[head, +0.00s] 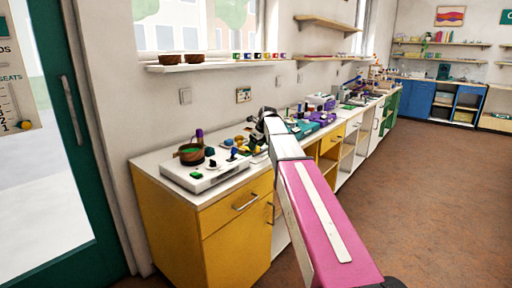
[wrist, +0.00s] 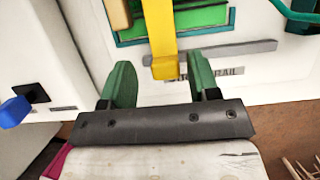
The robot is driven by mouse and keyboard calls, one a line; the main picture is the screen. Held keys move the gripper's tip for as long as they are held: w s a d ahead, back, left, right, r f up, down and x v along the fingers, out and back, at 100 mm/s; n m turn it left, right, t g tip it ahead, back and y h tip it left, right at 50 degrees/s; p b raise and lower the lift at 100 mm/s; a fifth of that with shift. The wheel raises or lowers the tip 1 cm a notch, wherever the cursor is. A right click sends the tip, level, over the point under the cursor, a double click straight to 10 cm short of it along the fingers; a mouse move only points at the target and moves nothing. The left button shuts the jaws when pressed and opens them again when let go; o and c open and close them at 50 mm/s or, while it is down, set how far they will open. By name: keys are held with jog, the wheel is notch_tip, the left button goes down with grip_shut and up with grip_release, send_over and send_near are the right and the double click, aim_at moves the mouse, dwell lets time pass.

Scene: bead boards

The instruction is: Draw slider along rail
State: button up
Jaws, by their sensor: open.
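In the wrist view, a yellow upright piece (wrist: 162,40), apparently the slider, stands across a grey rail (wrist: 235,49) on a white board. A label (wrist: 228,72) below the rail is partly hidden and ends in "RAIL". My gripper (wrist: 160,82) is open, with one green finger on each side of the yellow piece's lower end. The fingers look apart from it, with gaps on both sides. In the head view my gripper (head: 264,118) is a small dark shape over the counter; its fingers and the slider cannot be made out there.
A green panel (wrist: 205,18) lies behind the rail. A teal cord (wrist: 292,24) is at right, a blue knob (wrist: 14,113) at left. In the head view, a white board (head: 205,180) with a brown bowl (head: 190,154) sits on the yellow cabinet (head: 228,236). The brown floor (head: 430,190) is clear at right.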

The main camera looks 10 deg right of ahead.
jog(key=v, duration=1)
jog(key=shift+s, duration=0.2)
